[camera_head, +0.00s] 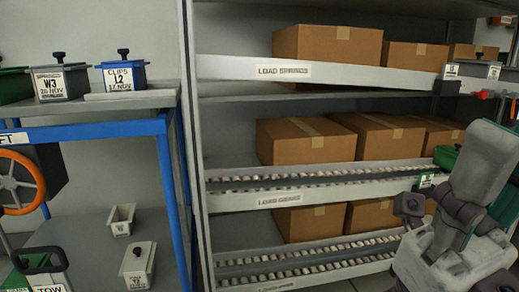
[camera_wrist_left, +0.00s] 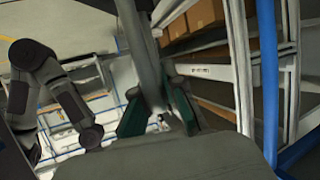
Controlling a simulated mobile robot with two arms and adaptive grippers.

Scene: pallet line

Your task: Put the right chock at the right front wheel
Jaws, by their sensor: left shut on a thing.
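In the left wrist view my left gripper (camera_wrist_left: 158,118) shows its two dark green fingers. It is shut on a grey bar-like thing (camera_wrist_left: 148,65) that runs up between the fingers; I cannot tell what the thing is. The left gripper is not in the head view. One of my grey arms (camera_head: 470,205) fills the lower right of the head view, with no fingers to be seen. Neither a chock nor the right front wheel can be made out in either view.
A blue-framed bench (camera_head: 100,129) stands at the left with lidded bins on top and small grey bins (camera_head: 138,265) below. An orange-rimmed wheel (camera_head: 38,180) is at its left. A roller rack (camera_head: 226,202) with cardboard boxes (camera_head: 326,45) stands in the middle.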

